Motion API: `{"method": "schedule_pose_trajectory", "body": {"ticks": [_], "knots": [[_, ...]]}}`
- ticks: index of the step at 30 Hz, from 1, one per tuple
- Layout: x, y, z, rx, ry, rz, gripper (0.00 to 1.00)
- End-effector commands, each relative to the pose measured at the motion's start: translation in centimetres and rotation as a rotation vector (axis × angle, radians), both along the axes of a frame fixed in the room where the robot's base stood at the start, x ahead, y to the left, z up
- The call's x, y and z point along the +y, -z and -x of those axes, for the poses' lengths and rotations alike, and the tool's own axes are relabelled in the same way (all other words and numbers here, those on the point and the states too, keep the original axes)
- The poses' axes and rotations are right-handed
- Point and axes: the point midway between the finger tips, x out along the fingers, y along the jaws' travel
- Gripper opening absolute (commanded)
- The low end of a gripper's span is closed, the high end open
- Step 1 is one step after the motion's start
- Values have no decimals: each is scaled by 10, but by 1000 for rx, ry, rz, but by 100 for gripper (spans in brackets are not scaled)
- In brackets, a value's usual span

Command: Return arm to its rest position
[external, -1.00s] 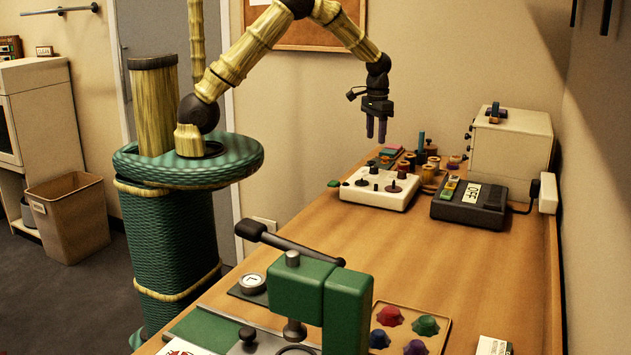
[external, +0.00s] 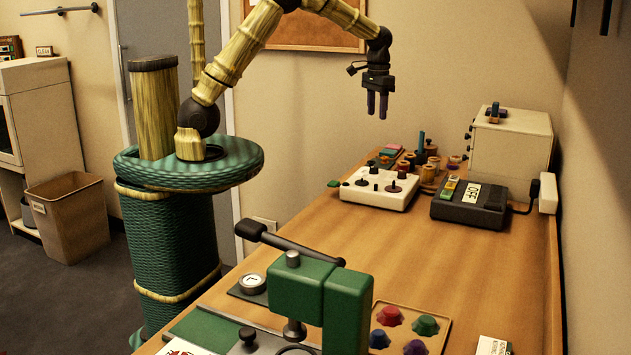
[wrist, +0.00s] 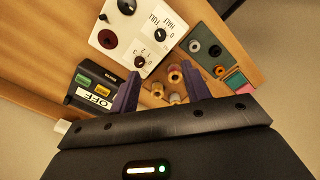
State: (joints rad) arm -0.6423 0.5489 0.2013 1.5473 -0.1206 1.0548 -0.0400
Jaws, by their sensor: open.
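My gripper (external: 377,104) hangs in the air above the far part of the table, fingers pointing down. In the wrist view my gripper (wrist: 160,92) shows two purple fingers spread apart with nothing held between them. Below it are the white control box with dark knobs (external: 379,190), which also shows in the wrist view (wrist: 121,42), and several spools (external: 432,156). The gripper touches none of these. My arm rises from its base and bends over at the top of the picture.
A black box with an OFF label (external: 470,204) and a cream cabinet (external: 512,140) stand at the back right. A green press (external: 320,292) and a tray of coloured knobs (external: 400,318) are at the front. The middle of the wooden table (external: 420,256) is clear.

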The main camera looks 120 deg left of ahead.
Motion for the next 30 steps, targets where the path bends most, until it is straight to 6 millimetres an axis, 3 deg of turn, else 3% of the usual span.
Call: {"method": "schedule_pose_trajectory", "body": {"ticks": [5, 10, 14, 20, 24, 27, 30], "knots": [[-30, 0, -9, -12, 61, -6, 47], [-107, 4, -20, -47, 219, -26, 47], [-175, 9, -16, -80, 366, -46, 47], [-271, 19, 13, -134, 601, -74, 47], [-327, 28, 48, -174, 766, -90, 47], [-352, 33, 70, -198, 855, -100, 47], [-364, 36, 83, -211, 902, -104, 47]]}}
